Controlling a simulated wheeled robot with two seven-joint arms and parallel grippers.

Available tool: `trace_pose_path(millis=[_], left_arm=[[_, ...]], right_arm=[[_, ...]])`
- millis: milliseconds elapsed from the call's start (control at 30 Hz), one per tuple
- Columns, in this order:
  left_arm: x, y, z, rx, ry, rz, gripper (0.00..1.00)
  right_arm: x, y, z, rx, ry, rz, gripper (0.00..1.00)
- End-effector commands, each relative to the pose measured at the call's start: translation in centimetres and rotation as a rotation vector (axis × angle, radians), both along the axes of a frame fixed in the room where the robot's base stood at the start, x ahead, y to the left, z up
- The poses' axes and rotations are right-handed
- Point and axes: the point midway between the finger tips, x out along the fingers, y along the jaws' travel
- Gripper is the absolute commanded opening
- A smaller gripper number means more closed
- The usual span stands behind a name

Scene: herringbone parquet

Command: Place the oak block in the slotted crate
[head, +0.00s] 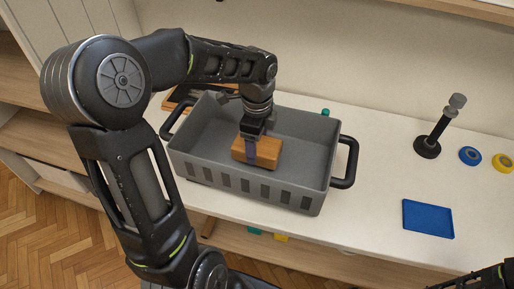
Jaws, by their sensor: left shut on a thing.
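The oak block (268,153) is a small orange-brown wooden block inside the grey slotted crate (310,190). The crate stands on the white worktop, with black handles at both ends and slots along its front wall. My left gripper (250,150) reaches down into the crate from above and is shut on the oak block. A finger covers part of the block's front face. I cannot tell whether the block touches the crate floor. Of my right arm only a dark part shows at the bottom right corner; its gripper is not in view.
A blue tray (428,219) lies to the right of the crate. Behind it are a black stand (428,146), a blue roll (470,156) and a yellow roll (502,162). A dark wood-edged item (181,97) lies behind the crate's left end. Worktop between crate and blue tray is clear.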

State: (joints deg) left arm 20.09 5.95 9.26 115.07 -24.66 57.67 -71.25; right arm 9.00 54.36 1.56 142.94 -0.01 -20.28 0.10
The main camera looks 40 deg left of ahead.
Motion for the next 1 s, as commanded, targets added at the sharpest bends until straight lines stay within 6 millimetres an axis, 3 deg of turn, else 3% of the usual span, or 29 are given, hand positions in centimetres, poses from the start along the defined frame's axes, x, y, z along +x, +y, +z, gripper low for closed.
trace_pose_path(millis=[167,567,600,833,1000], left_arm=[[0.0,0.0,-2.0,0.000,0.001,-0.001,0.03],[0.0,0.0,-2.6,0.001,-0.002,0.000,0.03],[0.0,0.0,-2.5,0.000,-0.001,0.000,0.71],[0.0,0.0,-2.5,0.000,-0.001,0.000,0.90],[0.0,0.0,-2.5,0.000,-0.001,0.000,0.90]], right_arm=[[0.0,0.0,0.2,-0.001,0.001,0.000,0.49],[0.0,0.0,-0.2,0.000,0.000,0.000,0.49],[0.0,0.0,-0.1,0.000,0.000,0.000,0.49],[0.0,0.0,0.0,0.000,0.000,0.000,0.49],[0.0,0.0,0.0,0.000,0.000,0.000,0.49]])
